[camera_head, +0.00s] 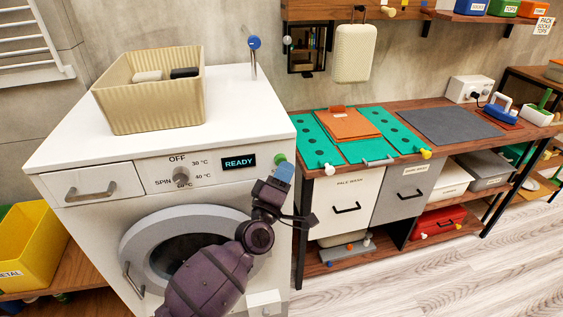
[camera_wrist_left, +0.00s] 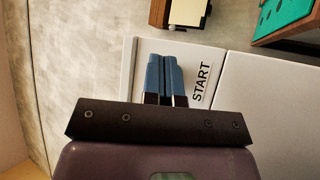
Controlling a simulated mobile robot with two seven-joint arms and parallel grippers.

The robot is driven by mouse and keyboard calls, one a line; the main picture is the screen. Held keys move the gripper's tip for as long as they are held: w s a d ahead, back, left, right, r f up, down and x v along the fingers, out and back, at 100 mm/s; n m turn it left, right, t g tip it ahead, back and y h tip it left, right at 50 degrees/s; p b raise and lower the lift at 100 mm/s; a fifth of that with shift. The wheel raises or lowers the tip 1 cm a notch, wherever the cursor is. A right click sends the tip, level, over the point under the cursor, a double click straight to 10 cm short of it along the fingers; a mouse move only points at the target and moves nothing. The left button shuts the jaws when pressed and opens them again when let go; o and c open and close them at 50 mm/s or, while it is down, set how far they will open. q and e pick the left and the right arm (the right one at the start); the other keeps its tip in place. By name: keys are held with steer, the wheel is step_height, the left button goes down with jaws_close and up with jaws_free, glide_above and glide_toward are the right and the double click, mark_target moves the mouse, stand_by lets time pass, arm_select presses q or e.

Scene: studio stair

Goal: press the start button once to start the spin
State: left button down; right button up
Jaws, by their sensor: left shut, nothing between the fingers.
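The white washing machine (camera_head: 215,90) shows a lit READY display (camera_head: 238,162) and a knob (camera_head: 181,178) ringed by OFF, SPIN and temperature marks. The green start button (camera_head: 280,159) sits at the right end of its front panel. My left gripper (camera_head: 284,172) is shut and empty, its blue fingertips right at the button's lower edge in the head view; whether they touch it I cannot tell. In the left wrist view, the shut fingers (camera_wrist_left: 166,62) point at the panel beside the START label (camera_wrist_left: 201,82), and the button is hidden. My right gripper is not in view.
A ribbed beige basket (camera_head: 115,108) holding a white and a dark item stands on the machine. A metal post with a blue knob (camera_head: 254,43) rises behind. The round door (camera_head: 165,262) is closed. A wooden bench with a green mat (camera_head: 310,125) stands close on the right.

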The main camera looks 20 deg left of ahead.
arm_select(q)
steer(key=shift+w+a, duration=0.2)
steer(key=shift+w, duration=0.15)
stand_by(0.4)
steer(key=shift+s, duration=0.15)
steer(key=shift+s+d, duration=0.5)
steer(key=shift+s, duration=0.2)
steer(key=s+d+p, duration=0.1)
steer(key=s, duration=0.1)
steer(key=s+d+p, duration=0.1)
steer(key=s, duration=0.1)
steer(key=shift+d, duration=0.4)
stand_by(0.4)
stand_by(0.6)
